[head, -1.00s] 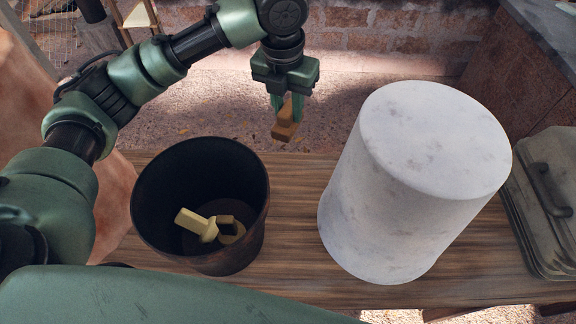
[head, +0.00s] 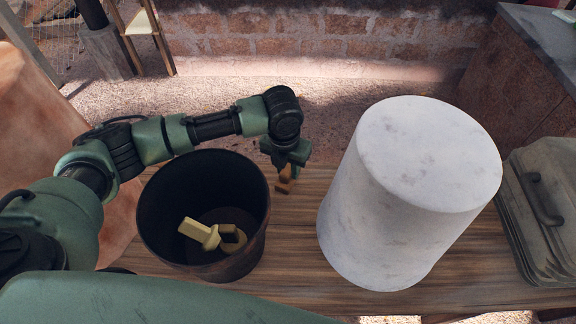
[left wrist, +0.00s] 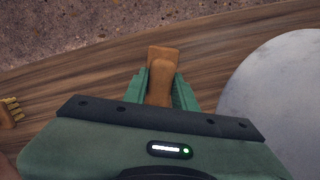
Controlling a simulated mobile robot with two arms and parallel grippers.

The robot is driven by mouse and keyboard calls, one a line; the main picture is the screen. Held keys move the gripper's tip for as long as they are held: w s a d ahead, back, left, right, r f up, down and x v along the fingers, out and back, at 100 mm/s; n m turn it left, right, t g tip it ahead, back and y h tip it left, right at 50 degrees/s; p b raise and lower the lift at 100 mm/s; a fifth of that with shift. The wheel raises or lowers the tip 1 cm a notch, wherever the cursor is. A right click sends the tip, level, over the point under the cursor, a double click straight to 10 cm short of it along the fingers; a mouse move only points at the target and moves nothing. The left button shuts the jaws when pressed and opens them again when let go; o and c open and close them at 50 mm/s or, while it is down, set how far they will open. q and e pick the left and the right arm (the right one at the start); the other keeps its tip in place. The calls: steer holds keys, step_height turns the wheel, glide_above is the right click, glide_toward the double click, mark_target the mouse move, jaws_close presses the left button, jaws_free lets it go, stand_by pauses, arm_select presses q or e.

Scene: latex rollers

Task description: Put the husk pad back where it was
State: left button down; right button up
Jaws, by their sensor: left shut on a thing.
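My left gripper (head: 285,165) is shut on a small brown piece, which I take to be the husk pad (head: 285,184). The gripper points down over the far part of the wooden table (head: 300,230), between the black bucket and the white cylinder. I cannot tell whether the pad touches the wood. My right gripper is not in view.
The dark bucket (head: 151,215) holds yellowish pieces (head: 200,233). In the left wrist view, a yellow-bristled thing (left wrist: 12,110) shows at the left edge.

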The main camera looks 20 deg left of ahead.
mark_target(286, 171)
arm_select(q)
steer(key=shift+f, duration=0.15)
steer(key=c, duration=1.1)
jaws_free()
steer(key=shift+s+r+b, duration=0.2)
steer(key=shift+r+b, duration=0.05)
steer(key=shift+r, duration=1.8)
steer(key=shift+s+r+b, duration=0.25)
steer(key=shift+r, duration=1.8)
steer(key=shift+s+r+b, duration=0.2)
steer(key=shift+r+b, duration=0.05)
steer(key=shift+r, duration=1.8)
